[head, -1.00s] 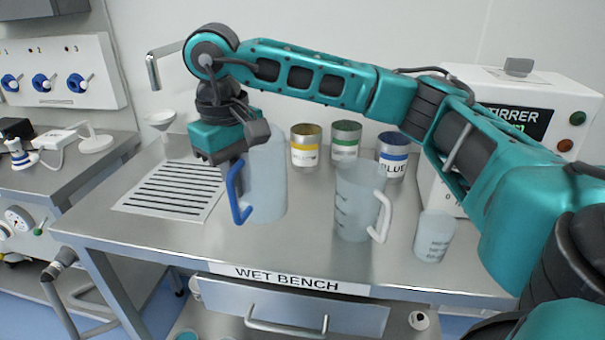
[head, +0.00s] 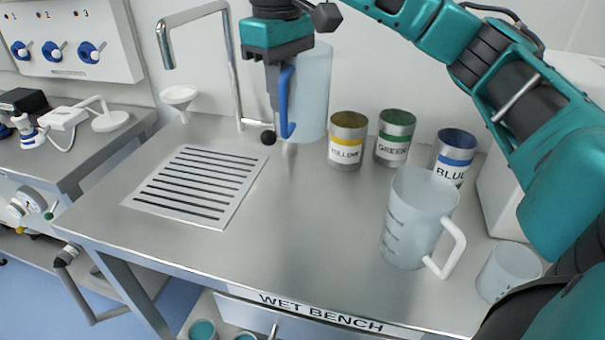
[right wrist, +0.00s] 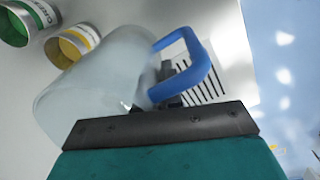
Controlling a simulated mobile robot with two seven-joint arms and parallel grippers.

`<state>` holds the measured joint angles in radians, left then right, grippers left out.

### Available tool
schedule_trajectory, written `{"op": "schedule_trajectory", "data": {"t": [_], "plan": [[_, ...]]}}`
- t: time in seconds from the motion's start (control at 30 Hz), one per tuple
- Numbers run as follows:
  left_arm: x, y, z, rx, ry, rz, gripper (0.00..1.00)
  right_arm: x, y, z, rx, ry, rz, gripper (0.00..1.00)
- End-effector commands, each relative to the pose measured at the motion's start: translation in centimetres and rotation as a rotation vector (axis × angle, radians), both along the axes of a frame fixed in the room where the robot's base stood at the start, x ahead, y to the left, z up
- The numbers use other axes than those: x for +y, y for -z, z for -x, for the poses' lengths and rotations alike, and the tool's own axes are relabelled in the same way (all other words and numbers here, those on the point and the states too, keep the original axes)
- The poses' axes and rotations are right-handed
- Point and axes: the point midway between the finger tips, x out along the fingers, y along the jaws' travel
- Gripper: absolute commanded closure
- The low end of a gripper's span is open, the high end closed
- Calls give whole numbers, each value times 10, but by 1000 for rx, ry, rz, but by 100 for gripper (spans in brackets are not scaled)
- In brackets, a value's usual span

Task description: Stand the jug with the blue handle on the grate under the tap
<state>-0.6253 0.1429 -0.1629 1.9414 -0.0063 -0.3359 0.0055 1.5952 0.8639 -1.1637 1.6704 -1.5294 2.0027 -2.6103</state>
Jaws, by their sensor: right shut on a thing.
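The clear jug with the blue handle (head: 314,90) is upright at the back of the bench, right of the tap (head: 237,75). It appears raised off the bench. My right gripper (head: 282,92) points down and is shut on the blue handle, on the jug's left side. In the right wrist view, the jug (right wrist: 95,85) and its blue handle (right wrist: 190,62) fill the middle; the fingers are partly hidden by the handle. The slotted grate (head: 200,183) lies bare in the bench at left, in front of the tap. My left gripper is not in view.
Cans labelled yellow (head: 347,140), green (head: 395,138) and blue (head: 455,155) stand right of the held jug. A white-handled jug (head: 415,220) and a small beaker (head: 508,272) stand at right. A white funnel (head: 180,98) is behind the grate. The front middle bench is clear.

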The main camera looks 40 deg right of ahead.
Motion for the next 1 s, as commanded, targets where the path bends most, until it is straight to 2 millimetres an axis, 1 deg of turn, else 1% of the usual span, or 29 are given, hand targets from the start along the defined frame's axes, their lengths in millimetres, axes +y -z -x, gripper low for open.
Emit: {"op": "schedule_trajectory", "data": {"t": [0.03, 0.07, 0.2, 0.3, 0.4, 0.63, 0.87, 1.0], "plan": [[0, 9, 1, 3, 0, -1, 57, 0, 20, 1, 4, 1, 0, 100], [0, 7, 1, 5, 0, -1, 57, -1, 25, 1, 4, 2, 2, 100], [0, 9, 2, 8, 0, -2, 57, -1, 62, 1, 3, 3, 2, 100], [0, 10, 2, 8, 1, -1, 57, -1, 84, 1, 2, 2, 1, 100], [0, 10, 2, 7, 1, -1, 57, -1, 99, 1, 1, 2, 1, 100], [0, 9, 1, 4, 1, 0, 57, -1, 115, 0, 0, 2, 1, 100], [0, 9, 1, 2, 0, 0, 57, -1, 149, 1, 1, 2, 1, 100], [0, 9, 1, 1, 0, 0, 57, -1, 151, 0, -3, 2, 0, 100]]}}
